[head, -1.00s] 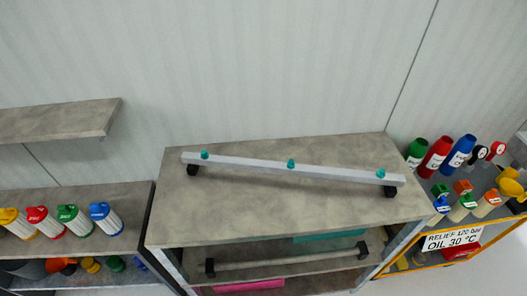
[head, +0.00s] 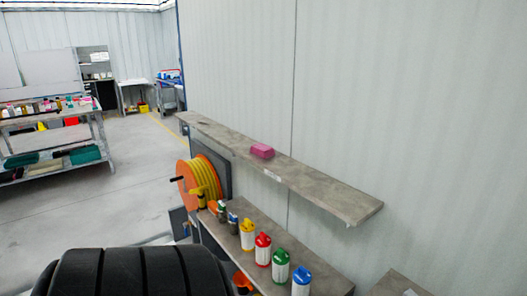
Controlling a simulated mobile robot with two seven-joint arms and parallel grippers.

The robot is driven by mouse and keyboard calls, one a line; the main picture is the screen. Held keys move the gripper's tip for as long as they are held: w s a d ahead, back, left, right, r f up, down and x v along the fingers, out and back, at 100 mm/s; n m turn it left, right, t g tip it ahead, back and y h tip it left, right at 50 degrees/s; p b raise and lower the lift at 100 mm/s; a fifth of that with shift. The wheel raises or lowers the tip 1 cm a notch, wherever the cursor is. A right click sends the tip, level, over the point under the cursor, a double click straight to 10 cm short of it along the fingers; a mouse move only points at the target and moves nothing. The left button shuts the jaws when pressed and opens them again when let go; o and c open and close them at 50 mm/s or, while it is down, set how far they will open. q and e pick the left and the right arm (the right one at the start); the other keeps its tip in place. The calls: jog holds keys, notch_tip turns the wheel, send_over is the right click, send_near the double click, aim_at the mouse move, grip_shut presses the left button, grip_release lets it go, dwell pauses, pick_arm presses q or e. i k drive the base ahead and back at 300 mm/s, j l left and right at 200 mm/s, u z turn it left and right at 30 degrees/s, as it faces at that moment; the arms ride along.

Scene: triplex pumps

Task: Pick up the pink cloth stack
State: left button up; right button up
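A small pink cloth stack (head: 262,151) lies on the grey wall shelf (head: 325,191), near the middle of its length and close to its front edge, above a small white label. Neither of my grippers shows in the head view, so their state cannot be seen.
Below the shelf, a lower bench (head: 256,219) holds bottles with yellow, red, green and blue caps. An orange hose reel (head: 198,182) with yellow hose stands at its far end. A dark ribbed object (head: 130,272) fills the lower left. Open floor (head: 135,190) lies left.

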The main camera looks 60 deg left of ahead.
aim_at(262, 150)
jog(key=u, duration=2.15)
jog(key=i+j, duration=0.1)
